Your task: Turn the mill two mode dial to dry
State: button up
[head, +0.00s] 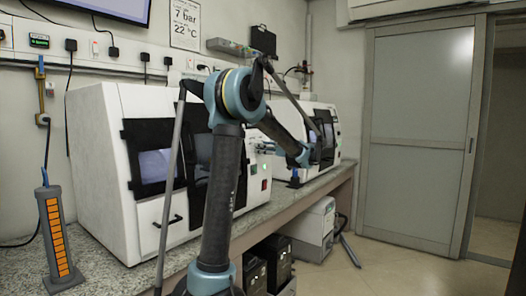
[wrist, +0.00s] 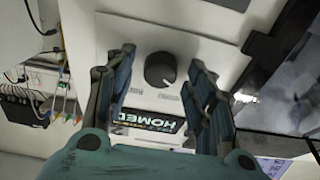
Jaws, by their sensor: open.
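A round dark dial (wrist: 160,69) sits on a pale panel (wrist: 116,38) in the wrist view. My gripper (wrist: 162,60) is open, with one finger on each side of the dial and visible gaps between. Nothing is held. The dial's setting and its labels are too small to read. Which mill is number two cannot be read.
A second white machine (head: 333,128) stands farther along the granite bench (head: 195,248). Dark boxes (head: 272,258) sit under the bench. The floor (head: 385,272) before the sliding door (head: 415,130) is clear.

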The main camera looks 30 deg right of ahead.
jog(key=c, duration=1.1)
jog(key=shift+o, duration=0.2)
jog(key=shift+m, duration=0.5)
jog(key=m+h, duration=0.1)
jog(key=m, duration=0.7)
jog(key=m+g+h, duration=0.1)
jog(key=m, duration=0.7)
jog(key=m+h, duration=0.1)
jog(key=m, duration=0.7)
jog(key=shift+r+g, duration=0.15)
jog(key=shift+g, duration=0.25)
jog(key=shift+m, duration=0.3)
